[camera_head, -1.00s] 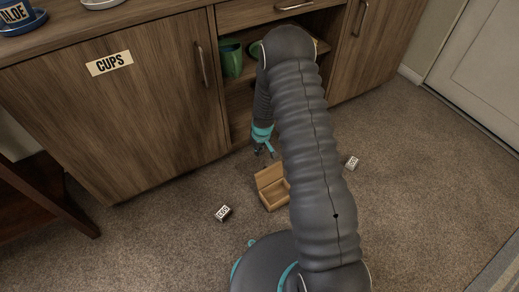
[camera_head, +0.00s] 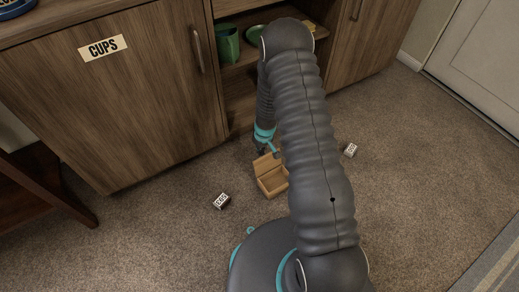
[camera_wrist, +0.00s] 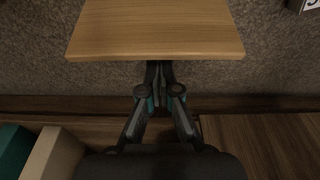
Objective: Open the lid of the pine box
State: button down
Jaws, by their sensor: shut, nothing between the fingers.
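The pine box (camera_head: 274,187) stands on the carpet left of my arm in the head view. Its lid (camera_head: 265,165) is raised at the back, and the inside of the box shows. My gripper (camera_head: 268,151) is behind the lid, near its top edge, partly hidden by my arm. In the wrist view a plain pine panel, apparently the lid (camera_wrist: 155,30), fills the upper middle. My gripper (camera_wrist: 160,72) is shut and empty there, its fingertips at the panel's near edge. I cannot tell whether they touch it.
A small labelled block (camera_head: 221,201) lies left of the box and another block (camera_head: 350,150) lies to the right. The wooden cabinet (camera_head: 120,105) marked CUPS stands close behind, with a green cup (camera_head: 228,44) on its open shelf. Carpet in front is clear.

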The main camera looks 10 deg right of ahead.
jog(key=shift+b, duration=0.3)
jog(key=shift+s+d+r+b, duration=0.2)
jog(key=shift+s+r+b, duration=0.1)
jog(key=shift+s+b, duration=0.25)
jog(key=shift+s+d+r+b, duration=0.2)
jog(key=shift+s+r+b, duration=0.1)
jog(key=shift+b, duration=0.4)
jog(key=shift+w+a, duration=0.15)
notch_tip(320, 180, up, 9)
jog(key=p, duration=0.2)
jog(key=shift+r, duration=0.2)
